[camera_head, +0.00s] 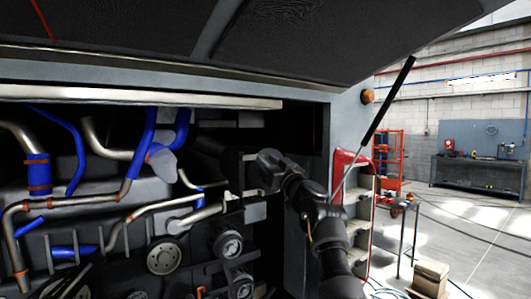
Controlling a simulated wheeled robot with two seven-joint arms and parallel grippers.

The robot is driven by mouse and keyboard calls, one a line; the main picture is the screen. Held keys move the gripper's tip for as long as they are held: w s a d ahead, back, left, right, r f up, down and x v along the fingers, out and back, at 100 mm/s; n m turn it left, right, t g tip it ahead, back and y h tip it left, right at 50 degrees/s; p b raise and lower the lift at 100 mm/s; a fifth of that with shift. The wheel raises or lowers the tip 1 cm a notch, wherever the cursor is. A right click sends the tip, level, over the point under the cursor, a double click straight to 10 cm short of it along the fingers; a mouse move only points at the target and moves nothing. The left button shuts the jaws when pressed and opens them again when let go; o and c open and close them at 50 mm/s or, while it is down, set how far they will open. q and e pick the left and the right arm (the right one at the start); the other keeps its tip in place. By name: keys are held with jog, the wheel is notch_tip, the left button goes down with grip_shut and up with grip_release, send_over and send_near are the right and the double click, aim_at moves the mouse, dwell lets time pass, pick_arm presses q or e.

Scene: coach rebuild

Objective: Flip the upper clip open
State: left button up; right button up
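A dark arm of mine rises from the bottom edge, right of the middle, into the open engine bay (130,94). I cannot tell whether this is the upper clip. No clip can be clearly picked out.
Blue hoses (70,150), metal pipes and round pulleys (164,257) crowd the bay. A raised dark hatch (330,40) hangs overhead on a strut (388,100). A red-edged shelf unit (357,215) stands right of my arm. A workbench (480,172) and open floor lie beyond.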

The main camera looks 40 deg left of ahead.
pick_arm(q)
jog(key=shift+x, duration=0.95)
jog(key=shift+c, duration=0.2)
grip_shut()
